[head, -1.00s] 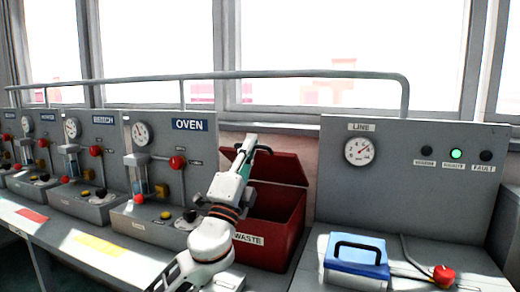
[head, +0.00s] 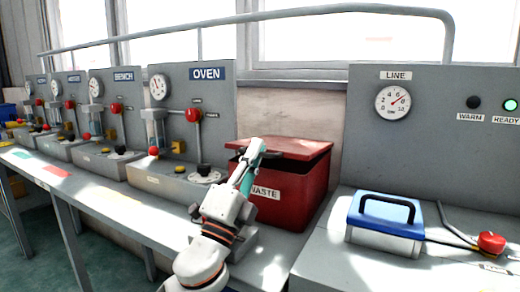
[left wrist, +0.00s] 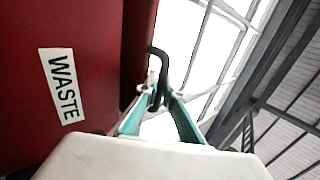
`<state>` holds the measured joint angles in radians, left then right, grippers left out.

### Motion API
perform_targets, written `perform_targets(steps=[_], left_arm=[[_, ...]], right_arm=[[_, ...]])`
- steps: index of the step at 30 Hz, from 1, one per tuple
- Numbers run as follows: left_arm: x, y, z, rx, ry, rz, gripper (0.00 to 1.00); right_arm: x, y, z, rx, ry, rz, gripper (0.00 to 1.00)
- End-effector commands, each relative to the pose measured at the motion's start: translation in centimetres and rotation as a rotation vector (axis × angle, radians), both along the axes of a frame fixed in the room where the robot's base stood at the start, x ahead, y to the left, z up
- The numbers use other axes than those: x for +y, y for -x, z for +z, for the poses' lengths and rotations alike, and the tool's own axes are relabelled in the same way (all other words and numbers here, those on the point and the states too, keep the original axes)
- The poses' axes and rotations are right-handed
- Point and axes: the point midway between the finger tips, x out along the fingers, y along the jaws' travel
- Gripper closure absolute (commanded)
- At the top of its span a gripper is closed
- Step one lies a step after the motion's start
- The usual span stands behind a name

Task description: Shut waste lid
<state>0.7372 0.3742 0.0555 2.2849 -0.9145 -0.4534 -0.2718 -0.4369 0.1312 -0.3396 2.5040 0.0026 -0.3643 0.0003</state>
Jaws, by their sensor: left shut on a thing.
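The red waste bin (head: 308,198) stands on the bench right of the oven panel, with a white WASTE label on its front. Its red lid (head: 300,147) lies low and nearly flat over the top. I cannot tell whether the lid touches the rim all round. My left gripper (head: 255,152) is at the front of the lid. In the left wrist view its teal fingers (left wrist: 157,98) are shut on the lid's black handle (left wrist: 161,58). The bin's red front (left wrist: 95,45) fills the left of that view. My right gripper is not in view.
A blue-topped case (head: 384,225) with a black handle sits right of the bin. A red button (head: 490,242) on a cable lies beyond it. The oven panel (head: 228,108) stands left, the line panel (head: 440,150) behind right. A grey rail (head: 300,13) runs above.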

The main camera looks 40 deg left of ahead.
Motion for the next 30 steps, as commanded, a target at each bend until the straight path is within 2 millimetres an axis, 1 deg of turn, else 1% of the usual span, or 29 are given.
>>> perform_targets(steps=[2, 14, 15, 16, 26, 30], left_arm=[[-0.11, -0.05, -0.34, 0.000, 0.000, -0.003, 1.00], [-0.13, 0.01, -0.15, -0.004, -0.001, -0.003, 1.00], [-0.13, 0.01, -0.15, -0.004, -0.001, -0.003, 0.88], [-0.13, 0.01, -0.15, -0.004, -0.001, -0.003, 0.86], [-0.05, -0.05, -0.26, -0.002, 0.000, -0.001, 0.86], [-0.04, -0.02, 0.15, -0.004, -0.002, -0.001, 0.86]], right_arm=[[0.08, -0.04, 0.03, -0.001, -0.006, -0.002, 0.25], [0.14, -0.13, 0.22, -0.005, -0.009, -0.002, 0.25], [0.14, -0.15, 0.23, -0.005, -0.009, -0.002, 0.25], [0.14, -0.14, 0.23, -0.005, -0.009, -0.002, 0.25], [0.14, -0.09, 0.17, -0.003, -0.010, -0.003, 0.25], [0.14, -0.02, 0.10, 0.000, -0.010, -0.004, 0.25]])
